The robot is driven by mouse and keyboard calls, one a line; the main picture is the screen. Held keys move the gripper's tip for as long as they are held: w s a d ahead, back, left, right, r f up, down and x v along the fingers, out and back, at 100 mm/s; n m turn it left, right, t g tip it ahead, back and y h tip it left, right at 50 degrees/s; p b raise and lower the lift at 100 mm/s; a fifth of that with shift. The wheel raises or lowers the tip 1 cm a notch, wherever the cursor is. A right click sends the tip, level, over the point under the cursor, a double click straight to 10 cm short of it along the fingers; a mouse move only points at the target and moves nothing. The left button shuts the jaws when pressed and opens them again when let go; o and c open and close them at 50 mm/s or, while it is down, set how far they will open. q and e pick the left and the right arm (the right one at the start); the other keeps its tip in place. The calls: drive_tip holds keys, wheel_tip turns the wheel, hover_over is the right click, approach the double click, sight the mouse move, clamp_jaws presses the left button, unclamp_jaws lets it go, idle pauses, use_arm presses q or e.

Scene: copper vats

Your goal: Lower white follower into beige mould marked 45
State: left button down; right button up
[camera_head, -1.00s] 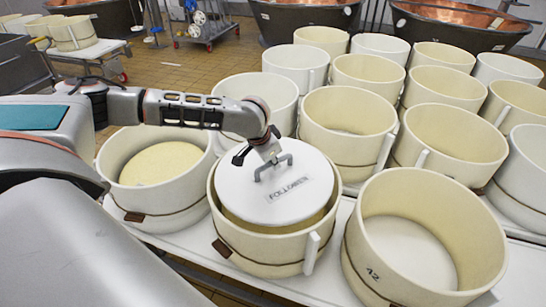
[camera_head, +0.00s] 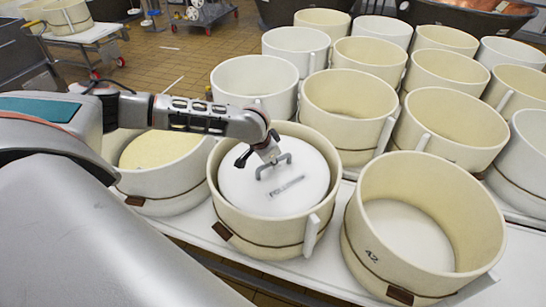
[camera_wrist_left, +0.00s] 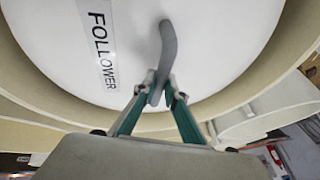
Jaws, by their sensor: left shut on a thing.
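The white follower (camera_head: 238,187) is a round disc with a grey bar handle (camera_wrist_left: 168,45) and a label, which reads FOLLOWER in the wrist view (camera_wrist_left: 103,45). It lies inside a beige mould (camera_head: 262,232) at the front middle, below the rim, with the mould wall showing around it. No number shows on this mould. My left gripper (camera_head: 266,156) is shut on the handle; in the wrist view its fingers (camera_wrist_left: 157,93) close on the bar. Whether the disc touches what is underneath is hidden. My right gripper is out of view.
An empty beige mould marked 42 (camera_head: 424,185) stands close on the right. A mould holding a pale yellow mass (camera_head: 160,150) stands on the left, partly behind my arm. Several empty moulds fill the table behind. Copper vats (camera_head: 470,18) stand farther back.

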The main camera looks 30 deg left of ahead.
sight(273, 172)
use_arm(q)
drive_tip(key=shift+w+f, duration=0.15)
drive_tip(key=shift+f, duration=1.5)
drive_tip(key=shift+f+b, duration=0.3)
drive_tip(key=shift+f, duration=0.05)
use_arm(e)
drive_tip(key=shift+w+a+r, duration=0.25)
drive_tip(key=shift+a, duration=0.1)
use_arm(q)
drive_tip(key=shift+f, duration=0.8)
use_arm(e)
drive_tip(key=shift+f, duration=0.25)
